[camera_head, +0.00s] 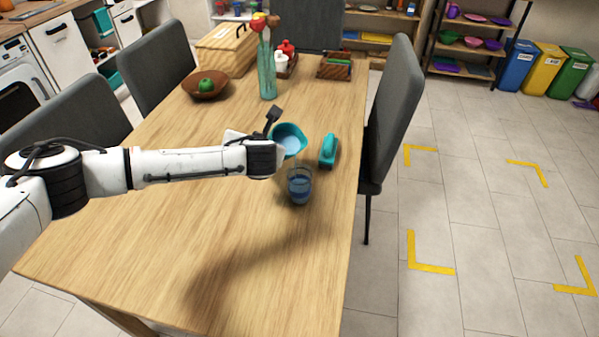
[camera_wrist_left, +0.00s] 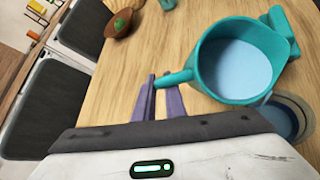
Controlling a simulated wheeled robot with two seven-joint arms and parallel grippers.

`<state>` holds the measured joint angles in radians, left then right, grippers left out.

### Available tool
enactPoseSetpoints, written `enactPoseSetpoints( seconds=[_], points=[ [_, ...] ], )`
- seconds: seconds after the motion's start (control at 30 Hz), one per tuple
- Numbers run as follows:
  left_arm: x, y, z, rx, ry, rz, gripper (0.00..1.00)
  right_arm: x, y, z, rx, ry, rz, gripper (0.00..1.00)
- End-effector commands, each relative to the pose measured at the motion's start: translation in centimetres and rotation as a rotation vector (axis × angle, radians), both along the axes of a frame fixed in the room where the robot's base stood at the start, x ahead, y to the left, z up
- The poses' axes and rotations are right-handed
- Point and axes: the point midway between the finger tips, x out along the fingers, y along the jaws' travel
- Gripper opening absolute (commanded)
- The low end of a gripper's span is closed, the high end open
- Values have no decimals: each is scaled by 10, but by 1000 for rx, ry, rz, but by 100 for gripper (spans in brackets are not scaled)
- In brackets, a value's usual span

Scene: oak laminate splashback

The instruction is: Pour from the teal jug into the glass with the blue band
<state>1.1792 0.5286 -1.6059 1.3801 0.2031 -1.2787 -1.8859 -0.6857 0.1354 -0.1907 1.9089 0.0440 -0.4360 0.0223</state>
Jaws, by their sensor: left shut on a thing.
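The teal jug (camera_head: 289,136) holds pale blue liquid, seen through its open mouth. It also shows in the left wrist view (camera_wrist_left: 212,65), where its handle lies between the purple fingers of my left gripper (camera_wrist_left: 162,86). My left gripper is shut on that handle. The jug looks close to upright; any slight tilt is hard to judge. The glass with the blue band (camera_head: 299,187) stands on the table, nearer the camera than the jug. In the left wrist view the glass (camera_wrist_left: 290,118) is partly hidden behind the jug and my gripper body. My right gripper is not in view.
A teal object (camera_head: 328,150) lies right of the jug, close to it. A wooden bowl (camera_head: 205,88) with a green fruit, a vase (camera_head: 267,75) and a wooden box (camera_head: 226,48) stand farther back. A grey chair (camera_head: 391,115) borders the right edge. The front table is clear.

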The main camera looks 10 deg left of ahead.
Motion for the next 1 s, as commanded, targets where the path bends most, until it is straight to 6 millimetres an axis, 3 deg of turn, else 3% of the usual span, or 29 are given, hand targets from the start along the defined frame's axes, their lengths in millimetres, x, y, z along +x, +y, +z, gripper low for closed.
enactPoseSetpoints(
  seconds=[1.0],
  points=[
    [-1,-3,11,52,-71,10,0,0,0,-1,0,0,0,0]
  ],
)
